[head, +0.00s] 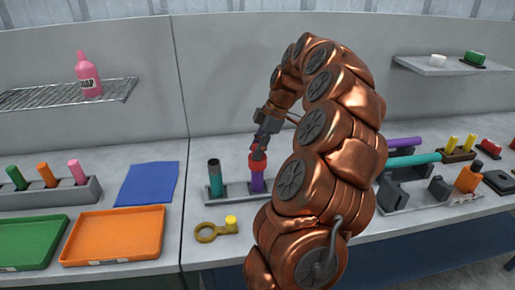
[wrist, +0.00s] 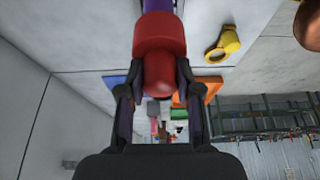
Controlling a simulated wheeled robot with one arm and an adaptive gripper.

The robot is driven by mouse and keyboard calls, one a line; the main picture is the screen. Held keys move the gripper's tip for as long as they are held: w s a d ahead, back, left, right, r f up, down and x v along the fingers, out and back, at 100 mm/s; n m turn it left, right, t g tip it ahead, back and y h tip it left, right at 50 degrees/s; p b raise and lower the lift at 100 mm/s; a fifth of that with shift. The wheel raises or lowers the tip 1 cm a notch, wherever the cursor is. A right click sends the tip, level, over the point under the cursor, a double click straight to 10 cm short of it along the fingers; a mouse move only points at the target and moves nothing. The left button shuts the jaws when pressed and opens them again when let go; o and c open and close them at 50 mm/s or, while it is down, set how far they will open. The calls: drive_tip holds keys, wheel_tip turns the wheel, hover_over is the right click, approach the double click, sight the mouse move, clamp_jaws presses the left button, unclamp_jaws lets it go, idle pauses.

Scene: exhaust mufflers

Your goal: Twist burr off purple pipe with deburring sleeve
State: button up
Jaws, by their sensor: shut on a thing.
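A purple pipe (head: 257,183) stands upright in a grey holder (head: 235,190) on the bench, beside a teal pipe (head: 216,177) with a dark top. A red deburring sleeve (head: 257,160) sits over the top of the purple pipe. My gripper (head: 262,143) comes from above and is shut on the sleeve. In the wrist view the red sleeve (wrist: 160,40) lies between the fingers of my gripper (wrist: 160,88), with the purple pipe (wrist: 160,5) running out beyond it. The burr is hidden by the sleeve.
A yellow ring-handled tool (head: 215,231) lies in front of the holder. An orange tray (head: 115,236), a green tray (head: 33,242) and a blue mat (head: 148,184) are at left. A fixture with a teal tube (head: 413,160) is at right, behind my arm.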

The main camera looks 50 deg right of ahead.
drive_tip(key=shift+w+n+g+b, duration=0.1)
drive_tip(key=shift+n+g+b, duration=0.35)
drive_tip(key=shift+n, duration=0.65)
drive_tip(key=shift+n+g+y, duration=0.4)
drive_tip(key=shift+n+g, duration=0.25)
drive_tip(key=shift+n, duration=1.15)
drive_tip(key=shift+f+m, duration=0.1)
drive_tip(key=shift+m, duration=0.2)
drive_tip(key=shift+m+t+b, duration=0.4)
drive_tip(key=shift+m+b, duration=0.3)
drive_tip(key=shift+m+t+h+b, duration=0.3)
drive_tip(key=shift+m+t+b, duration=0.4)
drive_tip(key=shift+m+b, duration=0.95)
drive_tip(key=shift+m+t+h+b, duration=0.4)
drive_tip(key=shift+m+h+b, duration=0.2)
drive_tip(key=shift+m+b, duration=1)
drive_tip(key=shift+m+t+h+b, duration=0.3)
drive_tip(key=shift+m+b, duration=0.35)
drive_tip(key=shift+m, duration=0.8)
